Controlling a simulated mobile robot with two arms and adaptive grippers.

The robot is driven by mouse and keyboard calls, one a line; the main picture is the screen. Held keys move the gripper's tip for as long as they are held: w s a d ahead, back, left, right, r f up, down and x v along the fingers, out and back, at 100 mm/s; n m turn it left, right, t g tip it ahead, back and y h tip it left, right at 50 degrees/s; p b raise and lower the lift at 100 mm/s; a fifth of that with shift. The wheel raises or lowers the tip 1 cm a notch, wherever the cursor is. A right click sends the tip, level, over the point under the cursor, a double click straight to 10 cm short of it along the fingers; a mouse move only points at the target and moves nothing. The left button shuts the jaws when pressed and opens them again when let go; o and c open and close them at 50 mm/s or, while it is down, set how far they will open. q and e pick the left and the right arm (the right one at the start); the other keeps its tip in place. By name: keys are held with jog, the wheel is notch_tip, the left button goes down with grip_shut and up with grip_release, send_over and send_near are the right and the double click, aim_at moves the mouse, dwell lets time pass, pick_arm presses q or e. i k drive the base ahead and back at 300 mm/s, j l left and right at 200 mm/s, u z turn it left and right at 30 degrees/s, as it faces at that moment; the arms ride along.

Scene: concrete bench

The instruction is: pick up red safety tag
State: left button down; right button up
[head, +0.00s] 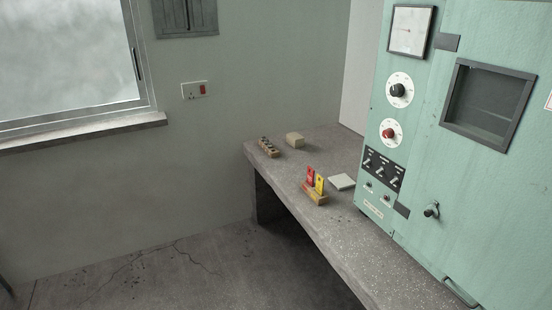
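The red safety tag (309,176) stands upright in a small wooden holder (314,198) on the concrete bench. A yellow tag (319,184) stands beside it, to its right, in the same holder. The lower ends of both tags are hidden in the holder. Neither of my grippers shows in the head view, and no arm is near the tags.
The concrete bench (350,246) also bears a wooden block with several dark pieces (268,147), a tan block (294,139) and a pale flat pad (341,182). A green control cabinet (460,190) stands on the right. Floor (180,275) is clear at left.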

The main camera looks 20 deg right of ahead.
aim_at(309, 176)
jog(key=i+z, duration=0.25)
jog(key=i, duration=0.2)
jog(key=i+j+z, duration=0.25)
jog(key=i, duration=0.15)
jog(key=i+j+z, duration=0.25)
jog(key=i, duration=0.2)
jog(key=i+j+z, duration=0.25)
jog(key=i, duration=0.15)
